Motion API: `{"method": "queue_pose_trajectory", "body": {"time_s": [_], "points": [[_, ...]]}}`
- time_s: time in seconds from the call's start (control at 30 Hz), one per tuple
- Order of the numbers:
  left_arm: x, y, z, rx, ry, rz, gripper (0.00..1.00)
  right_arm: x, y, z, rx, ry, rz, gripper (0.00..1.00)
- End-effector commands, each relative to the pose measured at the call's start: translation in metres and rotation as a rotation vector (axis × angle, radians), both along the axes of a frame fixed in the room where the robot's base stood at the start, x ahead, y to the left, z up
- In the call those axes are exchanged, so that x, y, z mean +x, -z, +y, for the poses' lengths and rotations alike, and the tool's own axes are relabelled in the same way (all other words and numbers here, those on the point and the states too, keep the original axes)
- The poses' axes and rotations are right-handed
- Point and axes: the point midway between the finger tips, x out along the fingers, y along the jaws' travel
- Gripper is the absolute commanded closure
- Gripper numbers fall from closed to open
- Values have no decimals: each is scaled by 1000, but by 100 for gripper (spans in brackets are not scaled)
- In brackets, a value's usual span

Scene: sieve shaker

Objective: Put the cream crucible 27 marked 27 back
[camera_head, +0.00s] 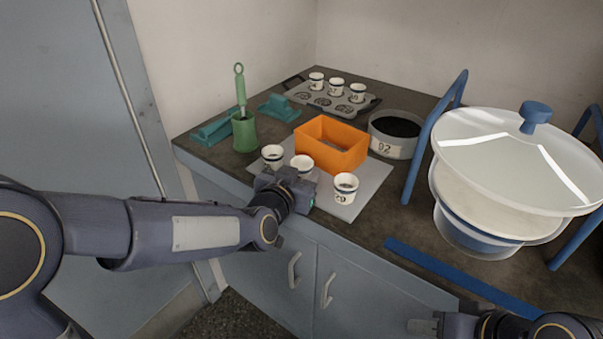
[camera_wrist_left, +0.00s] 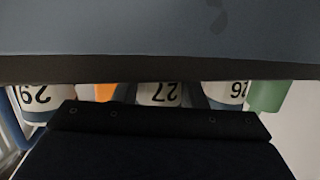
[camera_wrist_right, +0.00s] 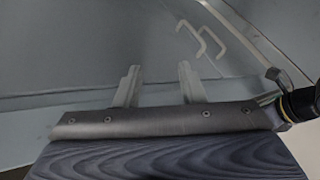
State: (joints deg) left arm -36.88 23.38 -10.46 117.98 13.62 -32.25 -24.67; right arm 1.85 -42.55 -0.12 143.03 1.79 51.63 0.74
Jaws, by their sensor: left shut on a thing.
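The cream crucible 27 (camera_head: 302,162) is the middle one of three at the front of the grey mat. Its mark 27 shows upside down in the left wrist view (camera_wrist_left: 158,95). My left gripper (camera_head: 297,176) is shut on it from the front; the fingertips are mostly hidden in the head view. Whether its base touches the mat cannot be seen. A grey tray (camera_head: 318,100) at the back has three crucibles in its far row and empty places in its near row. My right gripper (camera_wrist_right: 158,85) is open and empty, low in front of the counter.
Crucible 26 (camera_head: 272,155) stands close left and crucible 29 (camera_head: 345,190) right of crucible 27. Behind are an orange box (camera_head: 345,160), a sieve marked 02 (camera_head: 393,148) and a green pot with brush (camera_head: 244,135).

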Motion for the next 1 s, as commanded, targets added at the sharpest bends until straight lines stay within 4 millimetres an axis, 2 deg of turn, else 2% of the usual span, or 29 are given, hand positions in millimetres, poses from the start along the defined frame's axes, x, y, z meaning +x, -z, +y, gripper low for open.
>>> {"method": "queue_pose_trajectory", "body": {"time_s": [0.03, 0.07, 0.2, 0.47, 0.57, 0.67, 1.0], "points": [[0, 4, 0, 0, 0, 0, 85, 0, 4, 0, 0, 0, 0, 64], [0, 2, 0, 0, 0, 0, 58, 0, 2, 0, 0, 0, 0, 64], [0, 1, 0, 0, 0, 0, 40, 0, 1, 0, 0, 0, 0, 64], [0, 1, 0, 0, 0, 0, 40, 0, 1, 0, 0, 0, 0, 64], [0, -5, 0, 0, 0, 0, 40, 0, -5, 0, 0, 0, 0, 64], [-12, -7, 6, 0, 0, -1, 40, 0, -5, 0, 0, 0, 0, 64], [-78, -22, 33, -1, 0, -1, 40, 0, -20, 0, 0, 0, 0, 64]]}}
